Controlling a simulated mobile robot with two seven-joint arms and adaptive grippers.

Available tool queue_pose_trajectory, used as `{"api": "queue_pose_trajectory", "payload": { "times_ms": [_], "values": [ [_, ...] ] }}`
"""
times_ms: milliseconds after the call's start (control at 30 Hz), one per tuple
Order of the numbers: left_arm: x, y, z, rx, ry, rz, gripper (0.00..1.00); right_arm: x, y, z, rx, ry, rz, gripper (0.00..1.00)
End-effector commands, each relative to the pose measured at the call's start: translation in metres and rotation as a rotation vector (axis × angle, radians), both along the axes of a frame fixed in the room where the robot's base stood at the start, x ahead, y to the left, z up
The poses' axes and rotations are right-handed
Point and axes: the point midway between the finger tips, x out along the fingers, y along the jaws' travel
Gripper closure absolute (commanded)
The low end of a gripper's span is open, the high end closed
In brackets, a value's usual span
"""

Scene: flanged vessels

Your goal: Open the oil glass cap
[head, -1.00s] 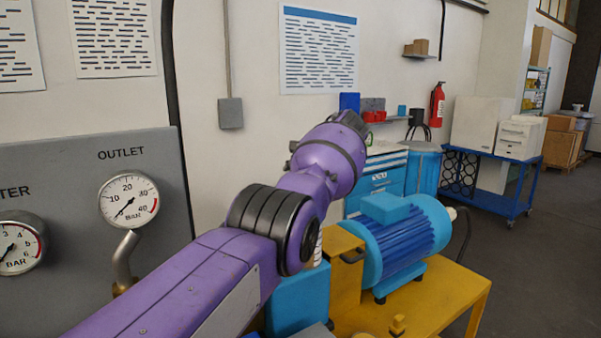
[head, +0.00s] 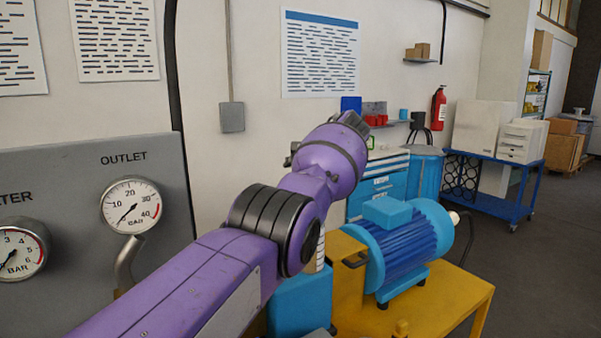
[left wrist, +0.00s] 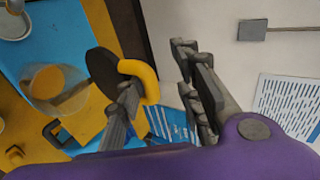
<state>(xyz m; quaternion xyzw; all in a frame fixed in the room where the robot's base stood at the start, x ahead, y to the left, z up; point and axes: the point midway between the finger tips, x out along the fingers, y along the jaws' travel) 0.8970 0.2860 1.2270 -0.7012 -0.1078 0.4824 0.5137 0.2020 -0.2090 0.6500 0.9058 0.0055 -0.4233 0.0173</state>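In the left wrist view, the oil glass (left wrist: 70,92) is a clear cylinder with amber colour inside. A dark round cap (left wrist: 103,70) with a thick curved yellow handle (left wrist: 149,80) is beside it, tilted and seen nearly edge-on. Whether the cap still touches the glass is unclear. My left gripper (left wrist: 160,88) has its fingers spread. One finger overlaps the lower end of the yellow handle; contact cannot be told. The other finger is apart to the right. My right gripper is not in view.
A blue motor (head: 405,245) stands on a yellow base (head: 450,297) right of my arm. A grey panel (head: 85,180) with pressure gauges is at the left. A blue cart (head: 497,197) stands farther back, with open floor in front of it.

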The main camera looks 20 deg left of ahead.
Motion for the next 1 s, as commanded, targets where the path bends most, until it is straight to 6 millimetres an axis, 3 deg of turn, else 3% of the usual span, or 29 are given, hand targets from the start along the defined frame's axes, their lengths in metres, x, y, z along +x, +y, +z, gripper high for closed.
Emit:
{"api": "queue_pose_trajectory", "payload": {
  "times_ms": [233,467,1000],
  "values": [
    [-0.001,0.0,-0.004,-0.001,0.007,0.002,0.69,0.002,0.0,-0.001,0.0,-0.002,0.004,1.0],
    [-0.008,-0.01,0.004,0.0,0.005,0.002,0.69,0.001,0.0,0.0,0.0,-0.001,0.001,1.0],
    [-0.057,-0.073,0.06,0.0,0.004,-0.001,0.69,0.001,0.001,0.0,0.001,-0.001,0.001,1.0]
  ]
}}
